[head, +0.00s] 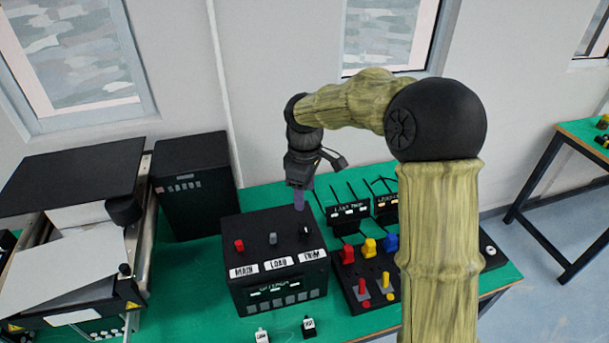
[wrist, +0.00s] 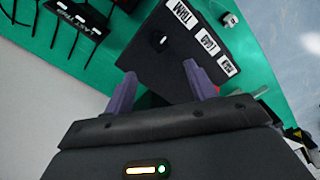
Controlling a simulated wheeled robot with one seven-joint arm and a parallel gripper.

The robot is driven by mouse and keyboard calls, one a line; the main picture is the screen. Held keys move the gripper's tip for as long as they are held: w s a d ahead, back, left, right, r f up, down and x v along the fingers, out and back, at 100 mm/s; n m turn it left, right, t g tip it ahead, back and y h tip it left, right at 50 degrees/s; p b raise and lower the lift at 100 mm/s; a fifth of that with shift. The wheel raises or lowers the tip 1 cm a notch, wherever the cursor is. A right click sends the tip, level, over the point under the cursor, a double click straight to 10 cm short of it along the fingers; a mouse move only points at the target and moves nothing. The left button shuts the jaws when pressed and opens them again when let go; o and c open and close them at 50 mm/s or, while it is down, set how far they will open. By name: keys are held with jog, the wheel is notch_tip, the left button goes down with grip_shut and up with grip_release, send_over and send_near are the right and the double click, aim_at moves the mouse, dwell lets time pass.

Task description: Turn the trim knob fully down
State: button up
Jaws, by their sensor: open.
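The trim knob (head: 306,230) is a small black knob with a white mark, on top of a black control box (head: 262,297) above the TRIM label. In the wrist view the trim knob (wrist: 161,42) shows just beyond the fingertips, dark against the dark box top. My gripper (head: 299,207) points down behind the knob in the head view, close to the box top. In the wrist view its purple fingers (wrist: 160,78) are spread apart with nothing between them. I cannot tell its exact height above the box top.
A red knob (head: 239,245) over MAIN and a grey knob (head: 273,239) over LOAD share the box. A panel of coloured knobs and levers (head: 369,247) stands to the right. Black labelled blocks with rods (head: 349,212) are behind it. A tall black case (head: 196,195) stands left.

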notch_tip(320, 180, up, 5)
jog(key=shift+r, duration=0.2)
dwell(0.4)
jog(key=s+d+f+m+t, duration=0.1)
jog(key=s+d+f+m, duration=0.4)
jog(key=s+d+m, duration=0.2)
jog(key=s+d+f+m+t, duration=0.1)
jog(key=s+d+f+m, duration=0.4)
jog(key=s, duration=0.6)
jog(key=d+m, duration=0.2)
jog(key=d, duration=0.1)
jog(key=shift+s+d+t, duration=0.3)
jog(key=shift+s+d, duration=0.05)
jog(key=shift+s, duration=0.05)
dwell(0.9)
